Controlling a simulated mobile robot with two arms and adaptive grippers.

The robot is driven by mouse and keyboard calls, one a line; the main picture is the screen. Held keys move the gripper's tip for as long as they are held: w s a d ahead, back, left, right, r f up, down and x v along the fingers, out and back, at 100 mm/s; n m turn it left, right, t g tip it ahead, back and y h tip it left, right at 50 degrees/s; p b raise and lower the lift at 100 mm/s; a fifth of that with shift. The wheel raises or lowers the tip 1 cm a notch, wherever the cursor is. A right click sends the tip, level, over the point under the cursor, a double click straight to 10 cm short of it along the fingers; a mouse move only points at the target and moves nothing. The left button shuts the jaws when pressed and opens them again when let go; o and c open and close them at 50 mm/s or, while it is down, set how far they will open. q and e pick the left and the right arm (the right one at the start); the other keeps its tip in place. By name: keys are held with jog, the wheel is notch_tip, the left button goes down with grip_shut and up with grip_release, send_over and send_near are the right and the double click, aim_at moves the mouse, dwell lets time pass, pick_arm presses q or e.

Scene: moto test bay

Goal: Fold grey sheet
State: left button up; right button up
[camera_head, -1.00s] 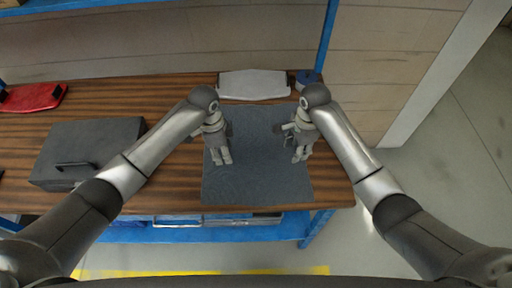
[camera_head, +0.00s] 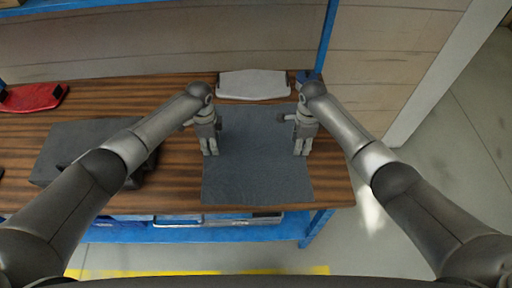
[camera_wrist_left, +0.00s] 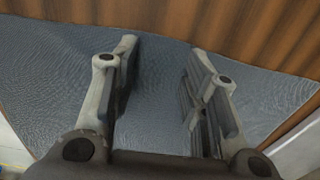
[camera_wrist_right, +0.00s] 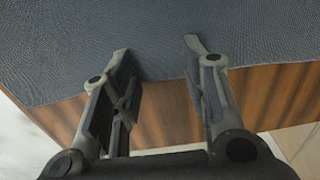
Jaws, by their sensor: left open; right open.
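The grey sheet (camera_head: 256,170) lies flat and spread out on the right part of the wooden table in the head view. My left gripper (camera_head: 210,153) is open over the sheet's left edge. In the left wrist view the sheet (camera_wrist_left: 155,110) lies below the open, empty fingers (camera_wrist_left: 160,55). My right gripper (camera_head: 301,153) is open at the sheet's right edge. In the right wrist view the sheet (camera_wrist_right: 160,25) reaches the open fingertips (camera_wrist_right: 158,45), with bare wood between the fingers. I cannot tell whether the fingertips touch the sheet.
A white panel (camera_head: 254,84) lies behind the sheet, with a blue roll (camera_head: 305,77) beside it. A dark grey case (camera_head: 75,140) is on the left, partly behind my left arm. A red object (camera_head: 33,97) lies farther left. The wooden table (camera_head: 180,185) is bare between case and sheet.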

pick_arm(q)
jog(key=shift+f, duration=0.15)
pick_arm(e)
jog(key=shift+f, duration=0.15)
pick_arm(q)
jog(key=shift+f, duration=0.1)
pick_arm(e)
jog(key=shift+f, duration=0.1)
pick_arm(q)
jog(key=shift+f, duration=0.1)
grip_shut()
pick_arm(e)
jog(key=shift+s+f, duration=0.1)
grip_shut()
dwell(0.3)
